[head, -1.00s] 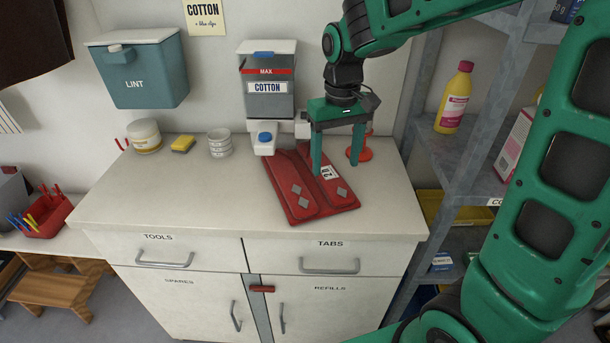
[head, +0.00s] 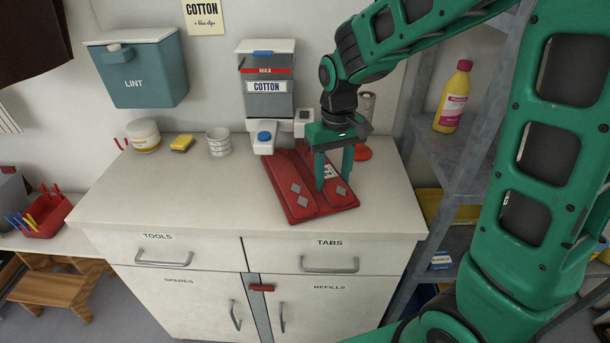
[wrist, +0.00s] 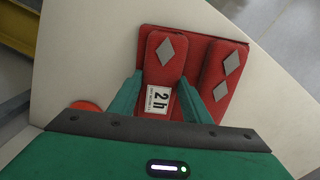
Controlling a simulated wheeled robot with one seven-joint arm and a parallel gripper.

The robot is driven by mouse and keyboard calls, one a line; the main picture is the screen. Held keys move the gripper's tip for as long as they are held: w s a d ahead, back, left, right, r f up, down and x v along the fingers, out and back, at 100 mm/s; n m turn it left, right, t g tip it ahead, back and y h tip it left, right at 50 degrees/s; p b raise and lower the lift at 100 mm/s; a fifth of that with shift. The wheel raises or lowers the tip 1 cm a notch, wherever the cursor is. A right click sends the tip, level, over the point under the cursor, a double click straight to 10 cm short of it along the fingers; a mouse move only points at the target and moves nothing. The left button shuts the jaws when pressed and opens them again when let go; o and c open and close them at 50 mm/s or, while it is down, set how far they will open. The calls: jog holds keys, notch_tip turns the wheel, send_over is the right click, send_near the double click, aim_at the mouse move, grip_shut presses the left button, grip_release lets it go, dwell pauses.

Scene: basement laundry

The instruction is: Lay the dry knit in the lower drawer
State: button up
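Two long red padded pieces lie side by side on a flat red base on the counter. The left piece (head: 298,187) has two grey diamonds. I cannot tell for certain which is the dry knit. My gripper (head: 333,184) is open, pointing down, its fingers on either side of the right piece; whether they touch it is unclear. The drawers labelled TOOLS (head: 160,250) and TABS (head: 330,257) are shut, side by side; no separate lower drawer shows.
A COTTON dispenser (head: 267,85) stands behind the red pieces. A jar (head: 144,136), yellow sponge (head: 182,143) and white stacked cups (head: 219,142) stand at the counter's back left. The front left counter is clear. Grey shelving (head: 465,155) borders the right.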

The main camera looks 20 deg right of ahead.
jog(key=shift+c, duration=1.2)
jog(key=shift+r, duration=0.55)
jog(key=shift+s+a+r, duration=0.1)
jog(key=shift+s+r, duration=0.1)
jog(key=shift+r, duration=0.45)
jog(key=shift+s+a+r, duration=0.1)
jog(key=shift+s+r, duration=0.1)
jog(key=shift+r, duration=0.4)
jog(key=s+a, duration=0.2)
jog(key=s, duration=0.6)
jog(key=s+a, duration=0.3)
jog(key=s, duration=0.5)
jog(key=shift+s, duration=0.15)
